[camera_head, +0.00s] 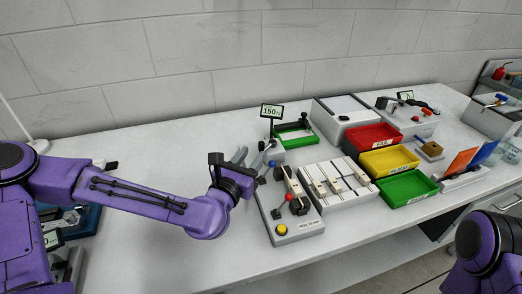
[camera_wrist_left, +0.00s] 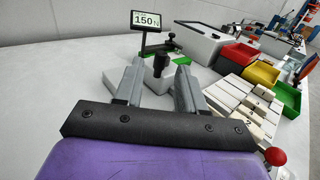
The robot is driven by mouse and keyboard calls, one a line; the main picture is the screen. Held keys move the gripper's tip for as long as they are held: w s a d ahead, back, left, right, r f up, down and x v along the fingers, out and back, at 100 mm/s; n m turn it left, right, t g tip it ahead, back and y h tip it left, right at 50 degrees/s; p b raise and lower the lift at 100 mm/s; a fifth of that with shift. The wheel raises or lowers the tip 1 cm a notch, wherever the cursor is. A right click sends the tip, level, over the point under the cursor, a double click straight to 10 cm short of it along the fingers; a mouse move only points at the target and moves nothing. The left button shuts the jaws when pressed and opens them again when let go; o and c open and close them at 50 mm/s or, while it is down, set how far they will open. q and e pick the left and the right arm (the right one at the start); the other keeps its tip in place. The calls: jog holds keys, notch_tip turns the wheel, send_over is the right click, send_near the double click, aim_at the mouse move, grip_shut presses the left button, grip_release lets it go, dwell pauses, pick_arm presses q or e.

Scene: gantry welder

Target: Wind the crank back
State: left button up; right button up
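A test stand with a small display (camera_head: 272,111) reading 150 N stands toward the back of the table; the display also shows in the left wrist view (camera_wrist_left: 146,20). It has a green bed (camera_head: 297,135) and a pale base block. A black upright knob (camera_wrist_left: 160,58), which looks like the crank's handle, stands on a pale block (camera_wrist_left: 158,78). My left gripper (camera_wrist_left: 159,70) is open, its grey fingers either side of the knob in that view. I cannot tell whether they touch it. In the head view the left gripper (camera_head: 252,154) is beside the stand. The right gripper is out of view.
A grey fixture (camera_head: 297,228) with a red-knobbed lever (camera_head: 288,198) and yellow button (camera_head: 281,229) lies just right of my left gripper. Behind are a white slotted block (camera_head: 340,188) and red (camera_head: 372,136), yellow (camera_head: 388,161) and green (camera_head: 407,188) bins.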

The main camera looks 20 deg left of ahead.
aim_at(260, 145)
pick_arm(q)
jog(key=w, duration=0.4)
jog(key=w+d+p, duration=0.1)
jog(key=shift+w, duration=0.4)
jog(key=shift+w+r, duration=0.15)
jog(key=shift+w, duration=0.05)
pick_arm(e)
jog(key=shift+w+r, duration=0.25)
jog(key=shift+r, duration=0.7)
pick_arm(q)
jog(key=shift+w, duration=0.15)
grip_shut()
jog(key=n+y+b, duration=0.1)
jog(key=y+b, duration=0.1)
jog(key=d+n+y+b, duration=0.1)
jog(key=y+b, duration=0.1)
jog(key=b, duration=0.1)
jog(key=d+n+y+b, duration=0.1)
jog(key=n+y+b, duration=0.1)
jog(key=shift+d+f, duration=0.1)
jog(key=shift+f, duration=0.25)
jog(key=shift+r+n+y+b, duration=0.1)
jog(key=shift+n+y+b, duration=0.2)
jog(key=shift+y+b, duration=0.25)
jog(key=shift+s+r+g, duration=0.15)
jog(key=shift+s+g, duration=0.05)
jog(key=shift+g, duration=0.1)
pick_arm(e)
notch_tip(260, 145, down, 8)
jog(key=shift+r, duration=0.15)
